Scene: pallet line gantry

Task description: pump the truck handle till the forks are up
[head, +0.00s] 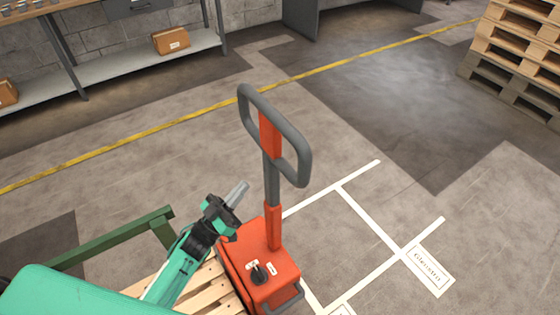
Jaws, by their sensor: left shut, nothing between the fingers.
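The orange pallet truck (262,268) stands low in the middle of the head view. Its handle (273,150) rises from it, nearly upright, with a grey loop grip around an orange centre piece. My left gripper (238,192) is shut and empty, just left of the handle's shaft and below the loop, apparently apart from it. A black knob (260,272) sits on top of the truck body. The forks are hidden; a wooden pallet (212,283) shows behind the truck body. My right gripper is not in view.
A green rail frame (120,232) stands at the left, close to my left arm. White floor lines (372,220) and a floor label (430,270) lie at the right, with free floor around them. Stacked pallets (515,55) stand far right. A shelf (130,72) lines the wall.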

